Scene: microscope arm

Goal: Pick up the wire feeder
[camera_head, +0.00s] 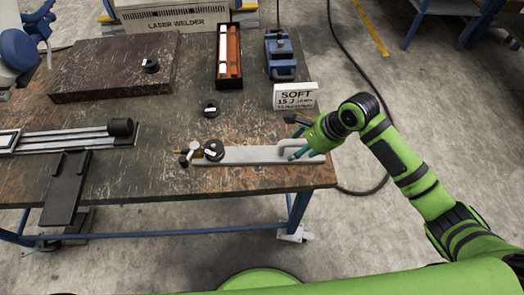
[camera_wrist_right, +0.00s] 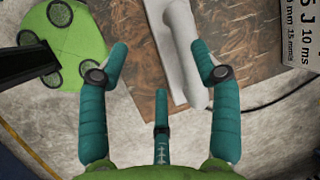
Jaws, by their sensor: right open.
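A long light-grey bar (camera_head: 240,155), which I take to be the wire feeder, lies flat along the front right edge of the table. It has a black knob and a small brass tip at its left end and a raised loop handle (camera_head: 300,146) at its right end. My right gripper (camera_head: 298,138) is open at the handle end. In the right wrist view the bar's pale handle (camera_wrist_right: 188,50) shows between the spread teal fingers of the right gripper (camera_wrist_right: 160,68), nearer the right finger. I cannot tell whether a finger touches it. My left gripper is not in view.
A blue vise-like device (camera_head: 281,55), a tray with an orange inside (camera_head: 229,58), a dark slab (camera_head: 115,70) and a rail (camera_head: 65,138) occupy the table (camera_head: 180,115). Open floor lies right.

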